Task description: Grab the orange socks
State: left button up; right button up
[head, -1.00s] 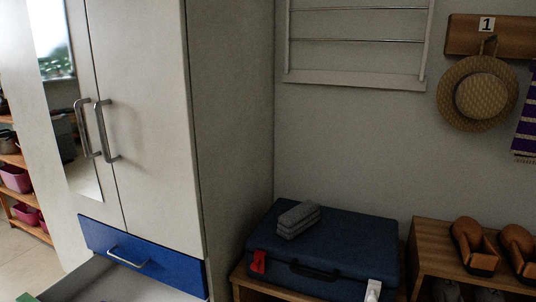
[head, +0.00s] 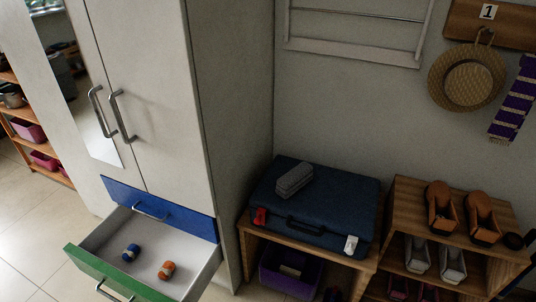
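The orange socks (head: 167,270) are a small rolled bundle with a pale band, lying in an open drawer with a green front (head: 112,277) at the lower left of the head view. A similar blue bundle (head: 131,252) lies left of them in the same drawer. The drawer has pale inner walls and is pulled out from the white wardrobe, below a drawer with a blue front (head: 160,207). The socks are unobstructed from above. Neither of my grippers is in view.
The white wardrobe (head: 160,95) with metal handles stands above the drawer. To the right, a dark blue suitcase (head: 345,203) with a grey folded item (head: 294,180) sits on a wooden bench. A shoe rack (head: 410,200) stands further right. Tiled floor (head: 40,240) is clear at left.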

aim_at(165, 272)
jog(key=u, duration=1.45)
